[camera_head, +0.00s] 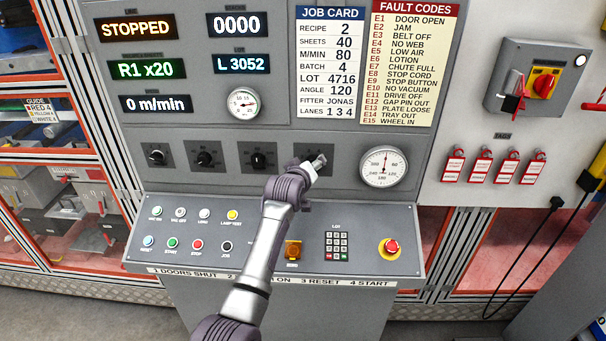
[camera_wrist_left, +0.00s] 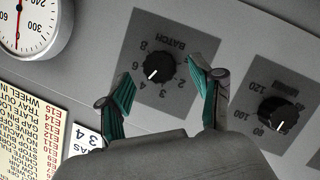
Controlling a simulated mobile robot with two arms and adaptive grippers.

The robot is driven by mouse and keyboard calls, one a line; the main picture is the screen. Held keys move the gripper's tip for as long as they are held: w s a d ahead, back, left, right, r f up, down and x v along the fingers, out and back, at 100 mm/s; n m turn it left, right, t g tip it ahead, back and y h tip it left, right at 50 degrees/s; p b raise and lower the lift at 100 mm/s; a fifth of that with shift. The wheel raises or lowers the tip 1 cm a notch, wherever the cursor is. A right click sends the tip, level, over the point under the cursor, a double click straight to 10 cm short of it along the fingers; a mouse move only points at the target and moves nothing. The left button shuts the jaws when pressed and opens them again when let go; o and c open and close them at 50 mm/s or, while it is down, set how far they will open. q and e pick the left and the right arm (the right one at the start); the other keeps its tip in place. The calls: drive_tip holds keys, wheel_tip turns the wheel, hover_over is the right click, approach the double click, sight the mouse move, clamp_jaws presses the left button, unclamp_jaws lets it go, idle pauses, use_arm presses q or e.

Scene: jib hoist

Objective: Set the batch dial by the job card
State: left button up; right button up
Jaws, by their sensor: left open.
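The batch dial (camera_wrist_left: 160,62) is a black ridged knob on a dark grey plate in the left wrist view, marked BATCH with 2, 3, 4, 6 and 8. Its white pointer mark faces the 4. My left gripper (camera_wrist_left: 160,78) is open, its green-padded fingers on either side of the knob; I cannot tell whether they touch it. In the head view my left gripper (camera_head: 317,162) covers most of this dial, the rightmost in its row. The job card (camera_head: 330,62) reads batch 4, recipe 2, sheets 40, m/min 80. My right gripper is not in view.
Another dial (camera_wrist_left: 279,112) sits close beside the batch dial. A round gauge (camera_head: 384,167) is to its right. Below is a sloped desk with buttons, a keypad (camera_head: 336,245) and a red emergency stop (camera_head: 389,248). The line display (camera_head: 137,27) reads STOPPED.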

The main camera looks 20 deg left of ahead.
use_arm(q)
drive_tip(key=v, duration=1)
drive_tip(key=shift+s, duration=0.15)
